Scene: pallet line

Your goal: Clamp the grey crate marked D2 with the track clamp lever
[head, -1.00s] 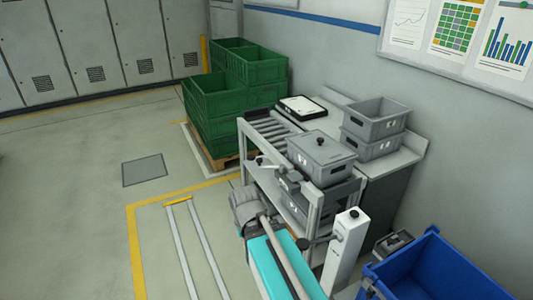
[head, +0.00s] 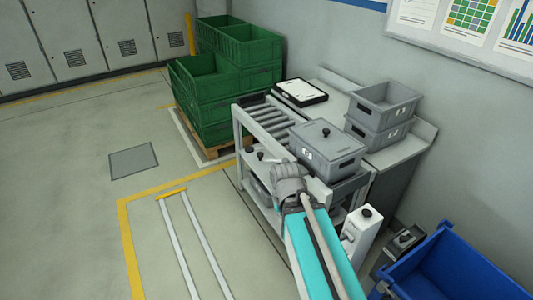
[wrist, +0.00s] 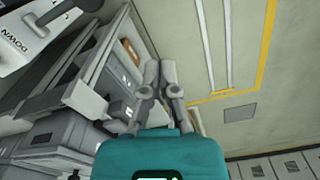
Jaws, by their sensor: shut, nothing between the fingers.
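A grey lidded crate (head: 326,150) with a black knob on its lid sits at the near end of the roller track (head: 265,122). Its white mark is too small to read, so I cannot tell whether it is D2. A small lever with a black knob (head: 260,156) shows at the track's front side, left of the crate; I cannot tell its exact position. My gripper (wrist: 160,66) is shut and empty in the wrist view, beside the rack's frame. In the head view my wrist hides its fingers, in front of the crate.
A white post (head: 360,226) stands right of my arm; the wrist view shows a panel marked DOWN (wrist: 22,28). Two stacked grey crates (head: 382,108) stand on the bench. Green crates (head: 215,95) are behind, a blue bin (head: 440,265) at right. The floor at left is clear.

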